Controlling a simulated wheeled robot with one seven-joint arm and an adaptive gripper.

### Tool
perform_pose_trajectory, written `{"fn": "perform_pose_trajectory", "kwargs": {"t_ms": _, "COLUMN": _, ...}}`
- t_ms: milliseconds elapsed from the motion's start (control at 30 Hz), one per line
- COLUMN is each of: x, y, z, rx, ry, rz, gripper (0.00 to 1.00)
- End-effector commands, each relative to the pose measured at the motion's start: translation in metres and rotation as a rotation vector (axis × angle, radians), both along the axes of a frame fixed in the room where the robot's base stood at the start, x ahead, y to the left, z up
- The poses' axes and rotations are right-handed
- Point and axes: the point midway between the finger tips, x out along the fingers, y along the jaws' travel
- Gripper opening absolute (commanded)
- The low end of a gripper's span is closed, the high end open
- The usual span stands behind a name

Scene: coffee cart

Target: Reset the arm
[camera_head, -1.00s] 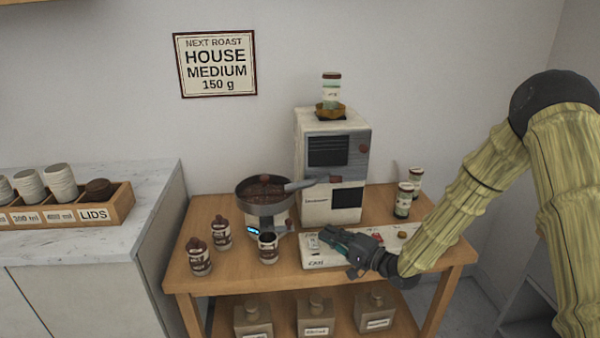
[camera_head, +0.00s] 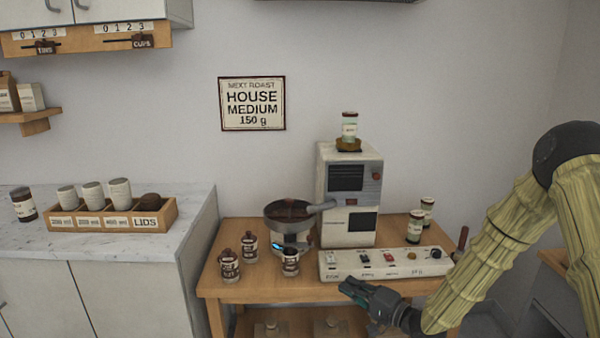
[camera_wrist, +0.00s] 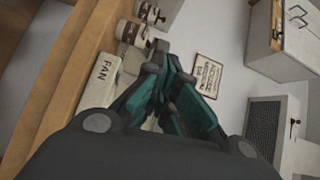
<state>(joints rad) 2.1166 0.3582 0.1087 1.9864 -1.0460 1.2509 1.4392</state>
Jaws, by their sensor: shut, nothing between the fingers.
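My gripper (camera_head: 352,288) is shut and empty in the head view. It is in front of the white control panel (camera_head: 345,274), near the front edge of the wooden cart (camera_head: 240,288). In the wrist view my gripper (camera_wrist: 165,62) shows its teal fingers together, with the panel's end labelled FAN (camera_wrist: 104,72) to their left. My arm comes in from the right side of the head view. Whether the gripper touches anything below it is hidden.
A white roaster (camera_head: 350,228) with a jar (camera_head: 349,127) on top stands behind the panel. A dark pan (camera_head: 290,213) and brown canisters (camera_head: 229,268) stand to the left. Two jars (camera_head: 414,228) (camera_head: 427,210) stand at the right. A marble counter (camera_head: 100,240) holds a cup box (camera_head: 165,215).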

Motion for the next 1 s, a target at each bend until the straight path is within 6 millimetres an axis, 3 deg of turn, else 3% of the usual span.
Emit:
{"fn": "perform_pose_trajectory", "kwargs": {"t_ms": 333, "x": -0.035, "y": 0.001, "z": -0.067, "rx": -0.198, "ry": 0.075, "rz": -0.063, "gripper": 0.00}}
{"fn": "perform_pose_trajectory", "kwargs": {"t_ms": 533, "x": -0.077, "y": 0.000, "z": -0.123, "rx": -0.387, "ry": 0.152, "rz": -0.081, "gripper": 0.00}}
{"fn": "perform_pose_trajectory", "kwargs": {"t_ms": 667, "x": -0.128, "y": -0.007, "z": -0.171, "rx": -0.576, "ry": 0.234, "rz": -0.065, "gripper": 0.00}}
{"fn": "perform_pose_trajectory", "kwargs": {"t_ms": 800, "x": -0.195, "y": -0.018, "z": -0.217, "rx": -0.789, "ry": 0.331, "rz": -0.008, "gripper": 0.00}}
{"fn": "perform_pose_trajectory", "kwargs": {"t_ms": 1000, "x": -0.299, "y": -0.041, "z": -0.260, "rx": -1.063, "ry": 0.472, "rz": 0.141, "gripper": 0.00}}
